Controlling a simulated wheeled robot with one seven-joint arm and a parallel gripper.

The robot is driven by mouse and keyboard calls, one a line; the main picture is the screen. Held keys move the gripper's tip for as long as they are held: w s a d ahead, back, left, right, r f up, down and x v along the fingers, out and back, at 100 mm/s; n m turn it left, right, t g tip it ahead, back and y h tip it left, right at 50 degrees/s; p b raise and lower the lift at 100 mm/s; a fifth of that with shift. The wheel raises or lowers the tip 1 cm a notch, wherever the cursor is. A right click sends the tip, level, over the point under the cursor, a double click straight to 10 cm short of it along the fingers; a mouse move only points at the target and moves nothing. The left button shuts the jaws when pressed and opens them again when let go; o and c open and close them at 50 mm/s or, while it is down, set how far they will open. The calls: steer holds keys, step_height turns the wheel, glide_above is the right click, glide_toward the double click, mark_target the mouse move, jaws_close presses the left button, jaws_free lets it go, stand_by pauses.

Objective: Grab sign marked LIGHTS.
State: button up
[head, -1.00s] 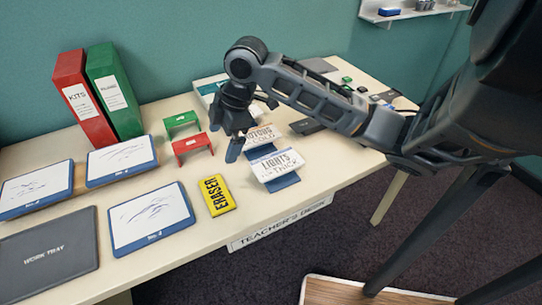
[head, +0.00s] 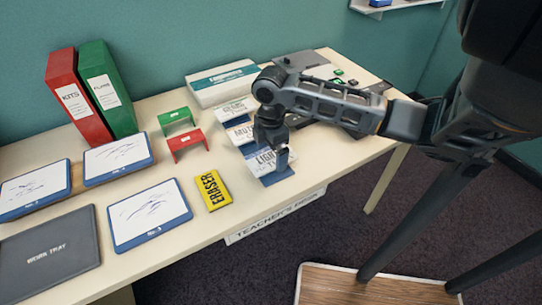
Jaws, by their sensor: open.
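The sign marked LIGHTS (head: 262,163) is a white card on a blue base, nearest the desk's front edge in a row of similar signs. My gripper (head: 276,158) is over its right part and hides some of the lettering. The jaws are open, and I cannot tell whether a finger touches the sign. Behind it stand a sign whose visible letters begin MU (head: 238,133) and another white sign (head: 235,108).
A yellow eraser (head: 212,190) lies left of the sign. Red (head: 186,142) and green (head: 175,120) stands are behind it. A white box (head: 222,84) is at the back. The desk (head: 330,165) is clear to the right of the sign.

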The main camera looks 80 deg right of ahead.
steer(key=shift+f, duration=0.15)
steer(key=c, duration=0.9)
